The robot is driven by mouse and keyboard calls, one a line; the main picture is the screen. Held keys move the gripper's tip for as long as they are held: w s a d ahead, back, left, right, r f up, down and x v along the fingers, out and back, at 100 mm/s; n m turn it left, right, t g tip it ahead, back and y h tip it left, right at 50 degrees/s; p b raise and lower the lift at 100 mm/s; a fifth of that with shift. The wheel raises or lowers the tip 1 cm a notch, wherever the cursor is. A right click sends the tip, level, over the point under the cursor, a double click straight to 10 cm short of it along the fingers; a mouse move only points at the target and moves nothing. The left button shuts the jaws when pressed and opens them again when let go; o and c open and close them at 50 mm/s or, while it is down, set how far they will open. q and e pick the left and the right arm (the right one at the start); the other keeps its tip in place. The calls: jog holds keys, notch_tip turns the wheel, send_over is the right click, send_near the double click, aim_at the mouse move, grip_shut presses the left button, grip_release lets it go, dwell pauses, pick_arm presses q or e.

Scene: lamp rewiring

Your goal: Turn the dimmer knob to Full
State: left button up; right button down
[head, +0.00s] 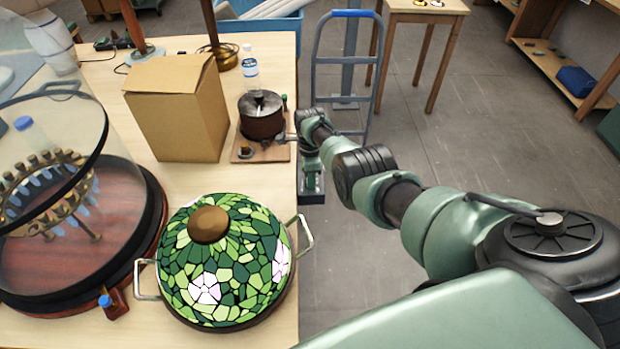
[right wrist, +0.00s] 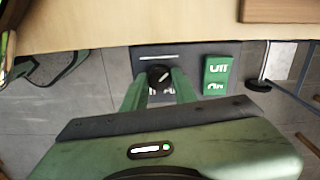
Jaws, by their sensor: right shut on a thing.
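The dimmer knob (right wrist: 159,75) is small, round and black, with a pale pointer mark slanting up and to the right in the right wrist view. It sits on a dark grey panel (right wrist: 143,60) at the table edge; the panel also shows in the head view (head: 312,197). White lettering below the knob is partly hidden, so I cannot read the settings. My right gripper (right wrist: 158,84) is shut on the knob, with a green finger on each side; in the head view it is above the panel (head: 309,163). My left gripper is not in view.
A green switch (right wrist: 217,72) with On and Off lettering is beside the knob. On the table (head: 120,225) are a stained-glass lampshade (head: 226,262), a cardboard box (head: 175,110) and a dark brown pot (head: 261,122). A blue hand truck (head: 346,14) stands behind my right arm.

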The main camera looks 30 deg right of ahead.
jog(key=shift+w+d+r, duration=0.1)
jog(key=shift+w+r, duration=0.15)
jog(key=c, duration=1.1)
grip_release()
jog(key=shift+s+f, duration=0.1)
jog(key=shift+s, duration=0.05)
notch_tip(320, 180, up, 7)
jog(key=p, duration=0.2)
jog(key=shift+p, duration=0.4)
jog(key=shift+r, duration=0.4)
jog(key=shift+s, duration=0.1)
